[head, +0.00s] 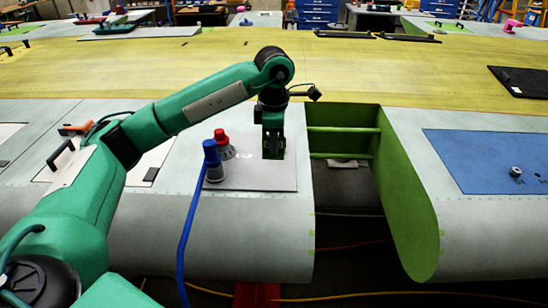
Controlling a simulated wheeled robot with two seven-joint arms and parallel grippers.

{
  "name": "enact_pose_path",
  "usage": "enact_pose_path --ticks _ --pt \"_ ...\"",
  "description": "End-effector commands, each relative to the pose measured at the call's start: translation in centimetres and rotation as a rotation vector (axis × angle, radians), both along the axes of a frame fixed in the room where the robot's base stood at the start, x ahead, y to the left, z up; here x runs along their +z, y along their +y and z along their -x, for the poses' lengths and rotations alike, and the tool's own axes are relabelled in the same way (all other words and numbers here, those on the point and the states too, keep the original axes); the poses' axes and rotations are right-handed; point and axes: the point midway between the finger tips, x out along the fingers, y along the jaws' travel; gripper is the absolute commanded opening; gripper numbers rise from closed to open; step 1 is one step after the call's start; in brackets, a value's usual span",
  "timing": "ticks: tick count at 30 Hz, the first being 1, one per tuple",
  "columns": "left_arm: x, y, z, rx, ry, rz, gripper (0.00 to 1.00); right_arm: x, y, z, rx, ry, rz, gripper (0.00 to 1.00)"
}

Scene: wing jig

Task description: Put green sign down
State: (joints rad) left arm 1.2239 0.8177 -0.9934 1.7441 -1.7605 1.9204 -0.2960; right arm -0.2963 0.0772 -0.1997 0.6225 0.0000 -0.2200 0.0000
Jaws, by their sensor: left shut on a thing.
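My left gripper (273,153) points down over a flat grey panel (228,181) on the wing's near section. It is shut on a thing. Only a little dark green shows at the jaws, and it looks like the green sign; its face and outline are hidden by the fingers. I cannot tell whether it touches the panel. No other green sign is clear in view. My right gripper is not in view.
A blue-capped tool with a blue hose (187,236) and a red-capped one (221,138) stand left of the gripper. An open green-walled bay (405,190) lies just right. A blue mat (490,160) lies farther right. The yellow wing skin (400,75) behind is mostly clear.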

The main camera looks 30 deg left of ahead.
Motion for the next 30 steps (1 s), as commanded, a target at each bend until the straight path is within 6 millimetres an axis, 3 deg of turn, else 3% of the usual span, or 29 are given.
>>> enact_pose_path --ticks 8,15,27,28,30 --pt "-2.3 0.0 0.0 0.0 0.0 0.001 0.0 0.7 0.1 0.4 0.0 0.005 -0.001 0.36" --pt "-5.6 0.0 0.1 -0.001 0.002 0.001 0.0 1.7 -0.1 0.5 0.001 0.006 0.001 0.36" --pt "-6.5 0.0 0.0 -0.001 -0.002 0.001 0.0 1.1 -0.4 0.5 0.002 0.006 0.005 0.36" --pt "-6.3 0.0 0.0 -0.001 -0.002 0.001 0.17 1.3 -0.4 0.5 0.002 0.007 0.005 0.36" --pt "-6.3 0.0 0.0 -0.001 -0.002 0.001 0.31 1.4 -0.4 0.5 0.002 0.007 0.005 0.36"
